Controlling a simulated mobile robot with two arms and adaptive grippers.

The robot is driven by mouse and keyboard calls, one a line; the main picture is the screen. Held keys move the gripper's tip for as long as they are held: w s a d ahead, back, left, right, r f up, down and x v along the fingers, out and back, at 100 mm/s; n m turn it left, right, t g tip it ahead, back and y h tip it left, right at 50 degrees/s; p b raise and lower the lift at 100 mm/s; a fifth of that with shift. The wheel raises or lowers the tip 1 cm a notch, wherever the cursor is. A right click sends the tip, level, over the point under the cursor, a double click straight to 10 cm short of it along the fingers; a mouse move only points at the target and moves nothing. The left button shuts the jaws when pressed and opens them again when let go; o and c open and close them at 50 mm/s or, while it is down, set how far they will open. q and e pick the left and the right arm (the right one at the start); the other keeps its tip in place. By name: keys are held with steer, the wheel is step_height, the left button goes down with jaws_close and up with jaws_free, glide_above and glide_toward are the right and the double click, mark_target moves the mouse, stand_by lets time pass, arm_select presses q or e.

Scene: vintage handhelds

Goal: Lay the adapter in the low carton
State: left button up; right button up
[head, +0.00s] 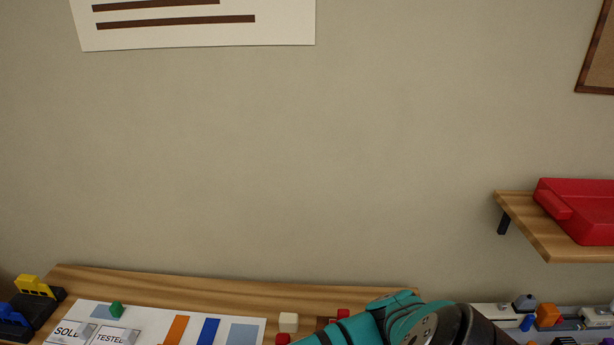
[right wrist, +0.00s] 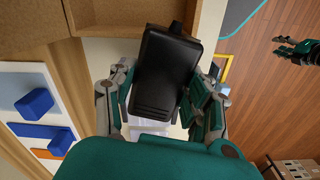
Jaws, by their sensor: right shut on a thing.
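The adapter, a black ribbed block (right wrist: 163,72), is held between the fingers of my right gripper (right wrist: 165,95) in the right wrist view. A cardboard carton (right wrist: 95,14) with low brown walls lies at the top of that view, just beyond the adapter; the adapter's far end overlaps its edge region, and I cannot tell the height between them. My left gripper (right wrist: 280,46) shows small at the upper right of the wrist view, over the floor, empty, with its fingers apart. In the head view only my right arm shows, and the adapter and carton are not visible.
In the head view, a white printed sheet (head: 140,322) lies on the wooden table, with a green block (head: 117,310) on it. A white block (head: 289,322) stands right of it. A shelf (head: 548,228) holds a red tray (head: 580,207). A blue block (right wrist: 35,102) shows in the wrist view.

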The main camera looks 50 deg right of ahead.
steer(key=s+d+n, duration=0.3)
steer(key=s+d, duration=0.6)
steer(key=d, duration=0.1)
steer(key=f, duration=0.4)
steer(key=f+p, duration=0.1)
steer(key=f, duration=0.3)
steer(key=shift+w+d+f, duration=0.1)
steer(key=shift+w+f, duration=0.1)
steer(key=shift+f, duration=0.2)
steer(key=shift+f, duration=0.1)
steer(key=o, duration=1.4)
step_height(320, 180, up, 12)
steer(key=shift+r+b, duration=0.15)
steer(key=shift+b, duration=0.35)
